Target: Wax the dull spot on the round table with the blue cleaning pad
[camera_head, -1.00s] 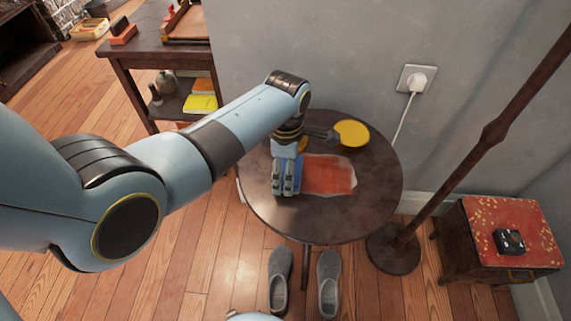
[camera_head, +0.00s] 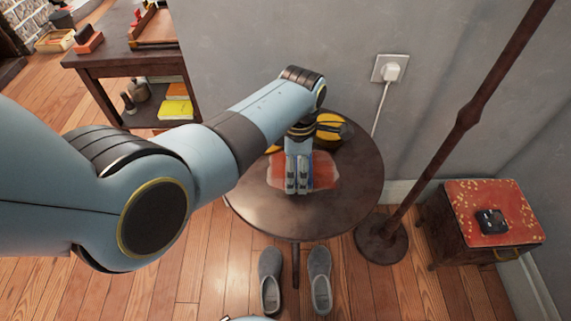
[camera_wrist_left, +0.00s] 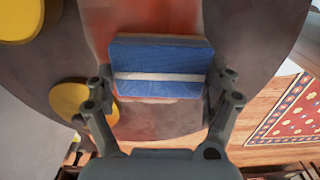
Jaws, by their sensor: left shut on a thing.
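The round table (camera_head: 345,207) is dark brown, with a reddish-orange patch (camera_head: 325,172) on its top. My left gripper (camera_head: 298,188) reaches down over the middle of this patch. In the left wrist view, the left gripper (camera_wrist_left: 162,82) is shut on the blue cleaning pad (camera_wrist_left: 160,55), a block with a pale stripe, one finger at each end. The red patch (camera_wrist_left: 98,22) runs beside and behind the pad there. The pad is low over the tabletop; I cannot tell whether it touches. My right gripper is not in view.
Two round yellow things stand on the table, a larger one (camera_wrist_left: 15,18) and a smaller one (camera_wrist_left: 72,98). A dark pole (camera_head: 450,150) stands right of the table, beside a red-topped cabinet (camera_head: 480,205). Grey slippers (camera_head: 319,280) lie in front. A wall socket (camera_head: 390,68) with cable is behind.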

